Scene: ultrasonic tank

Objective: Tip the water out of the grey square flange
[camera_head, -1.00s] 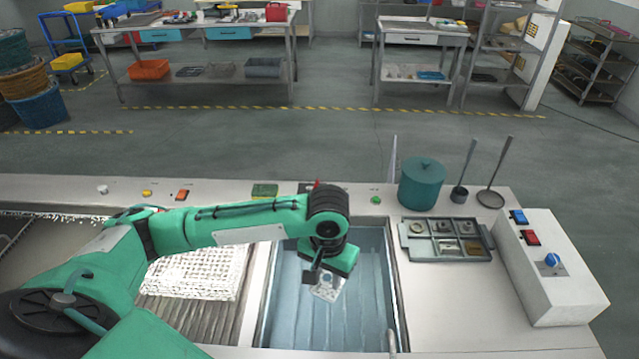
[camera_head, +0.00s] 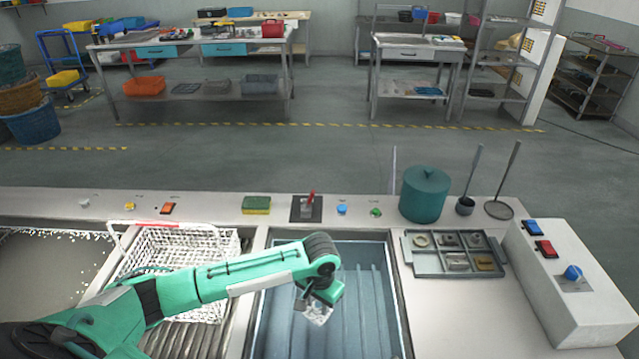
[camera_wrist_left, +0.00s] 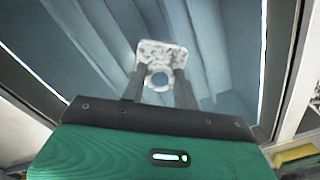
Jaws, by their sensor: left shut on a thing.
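The grey square flange (camera_head: 317,313) hangs tilted over the tank (camera_head: 372,300) in the head view. In the left wrist view the flange (camera_wrist_left: 163,56) is a pale, speckled square plate with a round hole showing blue. My left gripper (camera_head: 308,301) is shut on it. In the wrist view the two dark fingers of the left gripper (camera_wrist_left: 160,84) hold its near part, beside the hole. I cannot tell whether water remains on it. My right gripper is not in view.
A white wire basket (camera_head: 190,250) stands left of the tank. A compartment tray (camera_head: 425,266) with several parts, a teal pot (camera_head: 425,193) and a button box (camera_head: 560,290) are on the right. A sponge (camera_head: 256,205) lies behind the tank.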

